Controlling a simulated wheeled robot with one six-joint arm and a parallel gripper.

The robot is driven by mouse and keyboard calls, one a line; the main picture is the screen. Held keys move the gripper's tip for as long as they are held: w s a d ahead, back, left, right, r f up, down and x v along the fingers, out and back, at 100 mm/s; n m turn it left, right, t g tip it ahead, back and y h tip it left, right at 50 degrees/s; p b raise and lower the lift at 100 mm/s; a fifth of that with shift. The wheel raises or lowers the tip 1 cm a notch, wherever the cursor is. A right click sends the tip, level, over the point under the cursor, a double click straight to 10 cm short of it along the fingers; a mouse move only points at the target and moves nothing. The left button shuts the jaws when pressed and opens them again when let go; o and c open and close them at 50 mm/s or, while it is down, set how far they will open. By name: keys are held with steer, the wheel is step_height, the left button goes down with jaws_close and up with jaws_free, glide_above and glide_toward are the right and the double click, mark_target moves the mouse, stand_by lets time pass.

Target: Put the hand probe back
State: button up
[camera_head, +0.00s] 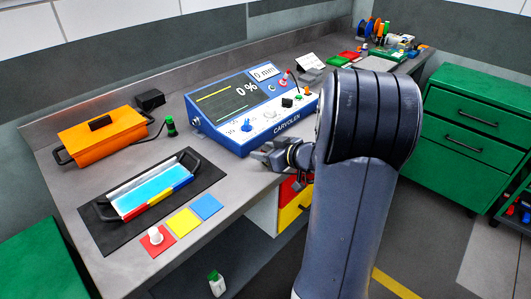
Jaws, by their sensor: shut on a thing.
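My gripper (264,156) is at the front edge of the bench, just in front of the blue instrument. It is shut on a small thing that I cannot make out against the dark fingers. I cannot tell from this view whether it is the hand probe. The blue CARVOLEN instrument (203,130) has a dark screen reading 0 % and a small display reading 0 mm. Several knobs and plugs are on its sloping panel. No probe holder can be clearly told apart.
A white piece (155,236) stands on a red square. Red and yellow drawers (291,208) are below my gripper. Green cabinets (474,140) stand right.

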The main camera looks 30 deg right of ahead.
steer(key=shift+f, duration=0.1)
steer(key=o, duration=1)
steer(key=shift+r, duration=0.25)
steer(key=p+v, duration=0.1)
steer(key=v, duration=1.1)
